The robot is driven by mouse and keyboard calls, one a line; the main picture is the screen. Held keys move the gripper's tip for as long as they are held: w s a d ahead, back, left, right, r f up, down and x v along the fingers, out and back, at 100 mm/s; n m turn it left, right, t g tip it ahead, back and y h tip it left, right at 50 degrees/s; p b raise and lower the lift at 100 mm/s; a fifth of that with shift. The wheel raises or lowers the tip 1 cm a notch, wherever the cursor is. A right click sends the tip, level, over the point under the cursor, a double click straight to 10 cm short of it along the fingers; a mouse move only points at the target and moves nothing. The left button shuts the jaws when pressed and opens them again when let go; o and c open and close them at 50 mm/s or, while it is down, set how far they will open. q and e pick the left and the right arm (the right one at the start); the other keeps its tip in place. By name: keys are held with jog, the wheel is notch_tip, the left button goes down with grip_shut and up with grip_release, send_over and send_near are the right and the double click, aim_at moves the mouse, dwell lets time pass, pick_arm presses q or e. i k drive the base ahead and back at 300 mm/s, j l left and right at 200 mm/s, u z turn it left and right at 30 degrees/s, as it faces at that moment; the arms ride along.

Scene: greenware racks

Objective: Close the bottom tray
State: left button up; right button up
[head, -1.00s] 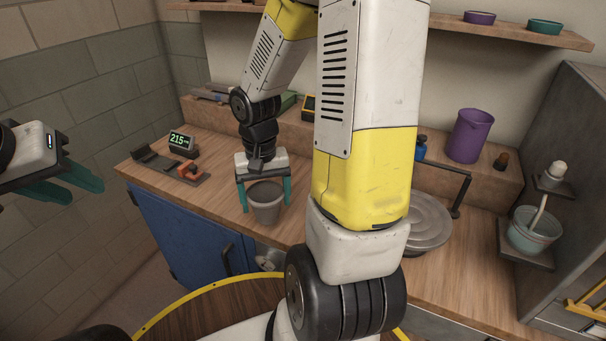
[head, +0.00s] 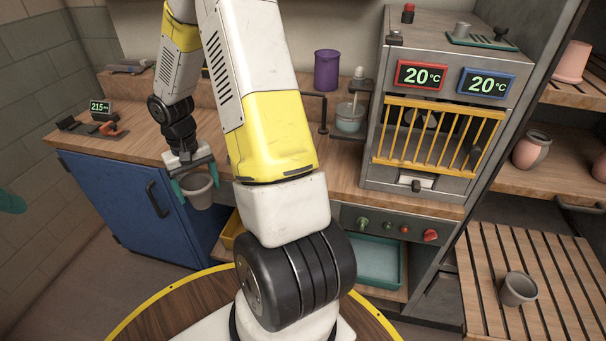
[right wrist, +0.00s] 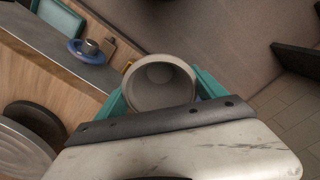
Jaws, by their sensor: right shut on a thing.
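A slatted wooden tray (head: 560,270) sticks out at the lower right of the head view, below the other rack shelves. A small grey pot (head: 519,289) stands on it. My right gripper (head: 194,184) is shut on another grey pot (head: 201,194), held upright in front of the counter edge, far to the left of the tray. This held pot fills the space between the teal fingers in the right wrist view (right wrist: 160,85). Only a teal fingertip of my left gripper (head: 10,200) shows at the left edge, so its opening is hidden.
Rack shelves (head: 545,185) with pink pots are above the tray. A blue cabinet (head: 125,210) is under the counter (head: 130,140). Open floor shows at lower left.

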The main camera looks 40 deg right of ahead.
aim_at(586, 312)
jog(key=k+z, duration=0.35)
jog(key=k+l+z, duration=0.1)
jog(key=z, duration=0.2)
jog(key=l+z, duration=0.1)
jog(key=z, duration=0.85)
jog(key=l+z, duration=0.15)
jog(key=z, duration=0.3)
jog(key=i+z, duration=0.1)
jog(key=z, duration=0.4)
jog(key=i+l+z, duration=0.1)
jog(key=i, duration=0.25)
jog(key=i+l+z, duration=0.1)
jog(key=i, duration=0.25)
jog(key=l, duration=0.1)
